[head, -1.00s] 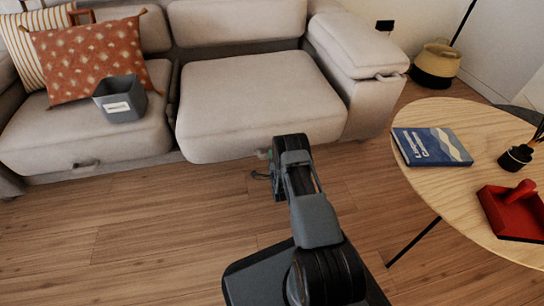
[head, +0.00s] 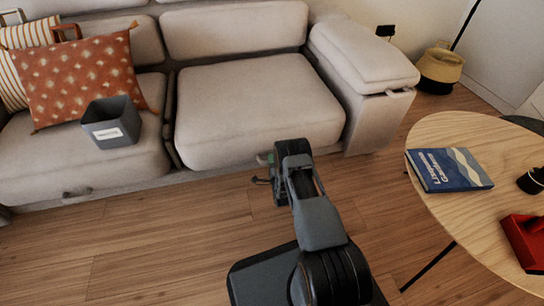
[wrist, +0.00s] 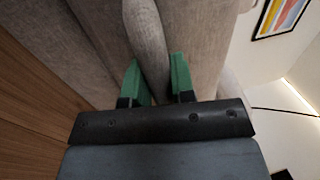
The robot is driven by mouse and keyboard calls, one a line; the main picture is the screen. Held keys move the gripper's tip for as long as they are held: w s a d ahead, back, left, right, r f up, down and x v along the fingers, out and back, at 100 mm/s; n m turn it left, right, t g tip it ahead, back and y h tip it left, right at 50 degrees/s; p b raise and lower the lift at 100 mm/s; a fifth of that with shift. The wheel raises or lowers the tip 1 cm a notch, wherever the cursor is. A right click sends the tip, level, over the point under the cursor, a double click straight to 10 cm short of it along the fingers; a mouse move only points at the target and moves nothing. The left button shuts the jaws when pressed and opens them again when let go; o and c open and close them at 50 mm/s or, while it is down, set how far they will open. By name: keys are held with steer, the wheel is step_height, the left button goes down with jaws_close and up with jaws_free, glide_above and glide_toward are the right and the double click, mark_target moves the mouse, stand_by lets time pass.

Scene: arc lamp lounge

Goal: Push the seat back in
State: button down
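The right seat (head: 255,110) of the grey sofa is a pale cushioned block between the left seat (head: 70,150) and the right armrest (head: 362,60). Its front edge looks about level with the left seat's front. My gripper (head: 264,158) is at the lower front of the right seat, and my arm hides part of that front. In the wrist view, the green fingers of my gripper (wrist: 158,75) stand apart, close against grey upholstery (wrist: 150,40). A rounded fabric edge shows between and beyond them. Whether the fingertips touch it, I cannot tell.
A dark grey bin (head: 112,125) and an orange cushion (head: 85,75) are on the left seat. A round wooden table (head: 440,135) with a blue book (head: 450,168) and a red object (head: 525,240) stands at the right. The wooden floor (head: 170,235) left of my arm is clear.

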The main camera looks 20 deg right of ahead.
steer(key=shift+w+a+r, duration=0.1)
steer(key=shift+w+a, duration=0.05)
steer(key=shift+w, duration=0.1)
steer(key=c, duration=1)
jaws_free()
steer(key=shift+d, duration=0.2)
steer(key=shift+p+v, duration=4.7)
steer(key=shift+v, duration=2.2)
